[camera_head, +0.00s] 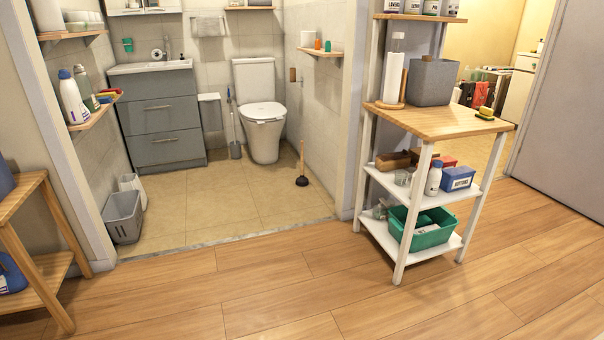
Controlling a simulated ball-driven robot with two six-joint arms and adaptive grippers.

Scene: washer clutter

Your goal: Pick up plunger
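The plunger (302,164) stands upright on the beige tiled bathroom floor, close to the right-hand wall and in front of the toilet, to its right. It has a light wooden handle pointing up and a dark rubber cup resting on the floor. Nothing covers it. Neither of my grippers shows in the head view.
A white and wood shelf rack (437,130) stands right of the bathroom opening. A wooden shelf (50,265) is at the left edge. A toilet (264,120), a grey vanity (160,118) and a grey bin (123,217) are inside. The wooden floor (270,290) in front is clear.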

